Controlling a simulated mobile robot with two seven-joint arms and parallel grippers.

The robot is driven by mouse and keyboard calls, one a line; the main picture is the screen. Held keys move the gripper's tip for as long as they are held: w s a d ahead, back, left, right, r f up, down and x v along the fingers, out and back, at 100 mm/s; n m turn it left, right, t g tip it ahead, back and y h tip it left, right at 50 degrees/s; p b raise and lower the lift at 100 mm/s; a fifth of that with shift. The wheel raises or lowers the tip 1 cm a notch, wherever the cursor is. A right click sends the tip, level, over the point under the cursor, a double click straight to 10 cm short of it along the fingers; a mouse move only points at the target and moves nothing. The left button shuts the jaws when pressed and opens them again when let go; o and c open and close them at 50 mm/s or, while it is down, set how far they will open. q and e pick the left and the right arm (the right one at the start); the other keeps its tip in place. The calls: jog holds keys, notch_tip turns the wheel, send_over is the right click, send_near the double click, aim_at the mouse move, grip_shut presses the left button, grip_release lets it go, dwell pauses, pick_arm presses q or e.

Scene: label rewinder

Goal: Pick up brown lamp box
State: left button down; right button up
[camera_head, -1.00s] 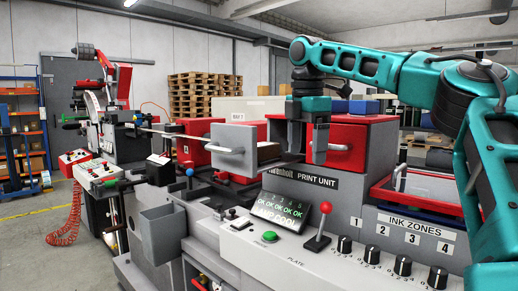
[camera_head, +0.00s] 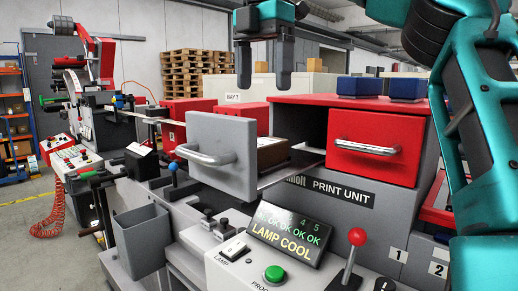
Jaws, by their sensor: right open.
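The brown lamp box (camera_head: 271,152) lies in the pulled-out drawer (camera_head: 222,154) with a grey front and a metal handle. Its left part is hidden behind the drawer front. My right gripper (camera_head: 264,82) hangs above the drawer, fingers pointing down and spread apart. It is open and empty, well above the box and apart from it. My left gripper is not in view.
A red drawer (camera_head: 372,146) with a handle is shut right of the open one. Two blue blocks (camera_head: 359,86) sit on the red top. A red-knobbed lever (camera_head: 356,238) and a display (camera_head: 290,233) reading "LAMP COOL" stand in front.

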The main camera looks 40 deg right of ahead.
aim_at(260, 142)
jog(key=f, duration=1.2)
jog(key=shift+a+f, duration=0.25)
jog(key=shift+f, duration=0.05)
jog(key=shift+w, duration=0.1)
jog(key=c, duration=1.3)
jog(key=shift+r, duration=0.1)
notch_tip(260, 142, up, 10)
jog(key=shift+f, duration=0.1)
